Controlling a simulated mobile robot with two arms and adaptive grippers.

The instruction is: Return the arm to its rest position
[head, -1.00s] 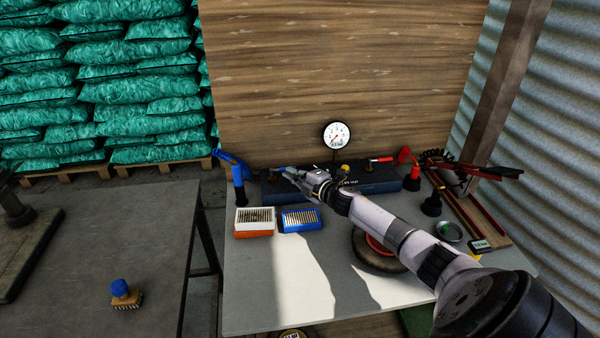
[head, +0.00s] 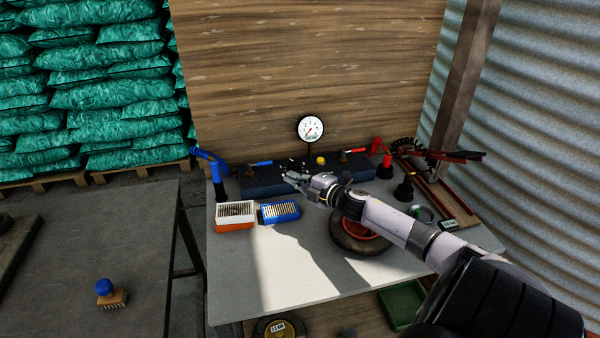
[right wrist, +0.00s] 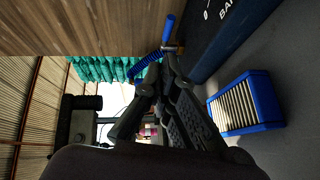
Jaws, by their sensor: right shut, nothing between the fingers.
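My right arm reaches in from the lower right of the head view. Its gripper (head: 290,177) is shut and empty, above the bench in front of the dark blue manifold block (head: 262,181). In the right wrist view the dark fingers (right wrist: 165,105) show closed together, with the blue tray (right wrist: 238,104) to their right. My left gripper is not in view.
The grey bench (head: 250,290) carries a round gauge (head: 310,129), an orange-and-white box (head: 235,214), a blue tray (head: 279,212) and a wheel (head: 350,240) under my arm. A dark table (head: 80,260) with a blue-knobbed brush (head: 105,288) stands left. Green sacks (head: 100,80) are stacked behind.

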